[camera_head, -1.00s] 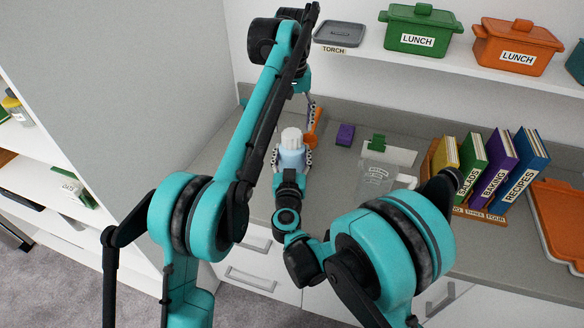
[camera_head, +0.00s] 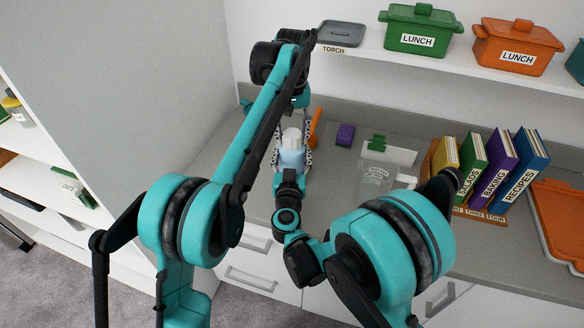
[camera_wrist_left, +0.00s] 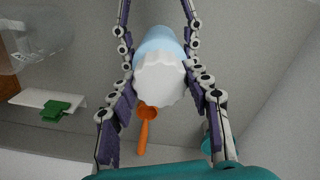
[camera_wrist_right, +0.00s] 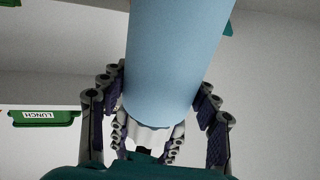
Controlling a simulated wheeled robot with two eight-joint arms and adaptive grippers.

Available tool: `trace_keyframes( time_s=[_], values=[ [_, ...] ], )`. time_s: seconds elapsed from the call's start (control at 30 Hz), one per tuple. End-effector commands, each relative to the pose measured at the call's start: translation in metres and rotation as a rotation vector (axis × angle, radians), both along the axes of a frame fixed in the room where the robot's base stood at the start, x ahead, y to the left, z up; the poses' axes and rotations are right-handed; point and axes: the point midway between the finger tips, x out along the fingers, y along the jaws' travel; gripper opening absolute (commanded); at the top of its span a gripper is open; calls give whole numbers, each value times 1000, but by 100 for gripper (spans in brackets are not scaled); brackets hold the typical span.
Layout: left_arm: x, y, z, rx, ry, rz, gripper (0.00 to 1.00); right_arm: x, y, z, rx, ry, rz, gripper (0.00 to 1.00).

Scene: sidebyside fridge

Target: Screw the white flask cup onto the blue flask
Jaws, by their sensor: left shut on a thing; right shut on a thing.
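My right gripper (camera_head: 291,162) is shut on the flask's body from the front, one finger on each side. The flask fills the upper middle of the right wrist view (camera_wrist_right: 175,60). My left gripper (camera_head: 291,128) reaches down from above and is shut on the white cup. In the left wrist view the ribbed cup (camera_wrist_left: 160,82) sits between its fingers, against the blue flask (camera_wrist_left: 158,42). The seam between cup and flask is partly hidden.
A shelf with lunch boxes (camera_head: 420,30) runs above.

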Motion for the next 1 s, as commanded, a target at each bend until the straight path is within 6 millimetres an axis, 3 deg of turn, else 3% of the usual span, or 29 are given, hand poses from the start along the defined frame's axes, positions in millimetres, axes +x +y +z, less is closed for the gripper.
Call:
trace_keyframes(
  time_s=[0.2, 0.23, 0.3, 0.67, 1.0],
  values=[
    [0, 0, 0, 0, 0, -9, 14, 0, 0, 0, 0, 0, 0, 0],
    [0, 0, 0, 0, 0, -9, 54, 0, 0, 0, 0, 0, 0, 0],
    [0, 0, 0, 0, 0, -9, 72, 0, 0, 0, -1, 0, 0, 0],
    [0, 0, 2, 0, 0, -9, 72, 0, 0, 0, 0, 0, 0, 0],
    [1, 0, 51, 0, 0, -9, 72, 0, 0, 0, 0, 0, 0, 0]
  ],
)
